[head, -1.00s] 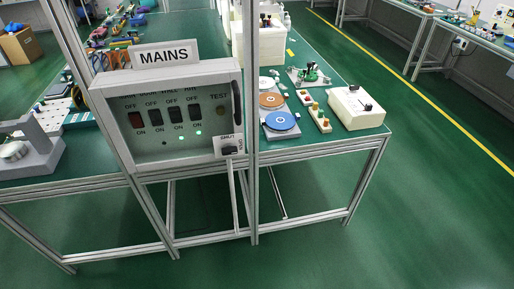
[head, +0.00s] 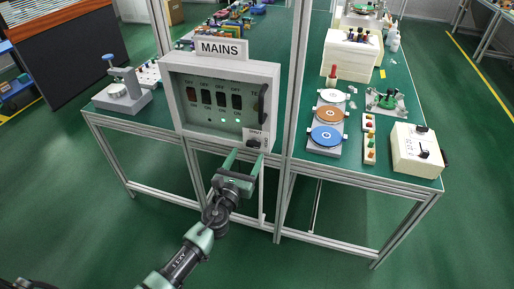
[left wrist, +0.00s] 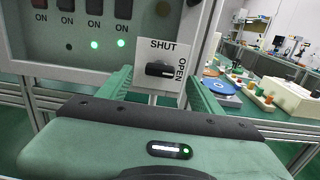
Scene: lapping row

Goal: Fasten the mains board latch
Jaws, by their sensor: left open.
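The mains board (head: 178,99) is a grey box on the frame, under a MAINS sign (head: 221,48). Its latch (head: 254,142) is a black knob on a small white plate at the lower right corner. In the left wrist view the latch (left wrist: 158,69) lies level, in line with the word OPEN at its right; SHUT is printed above it. My left gripper (head: 245,160) is open and empty, just below and in front of the latch. In the left wrist view its fingers stand to either side of the latch, apparently without touching it. My right gripper is not in view.
A frame post (head: 293,90) stands just right of the board. The bench to the right carries blue and orange discs (head: 327,137) and a cream box (head: 416,150). A grey device (head: 124,95) stands on the bench at left. The floor in front is clear.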

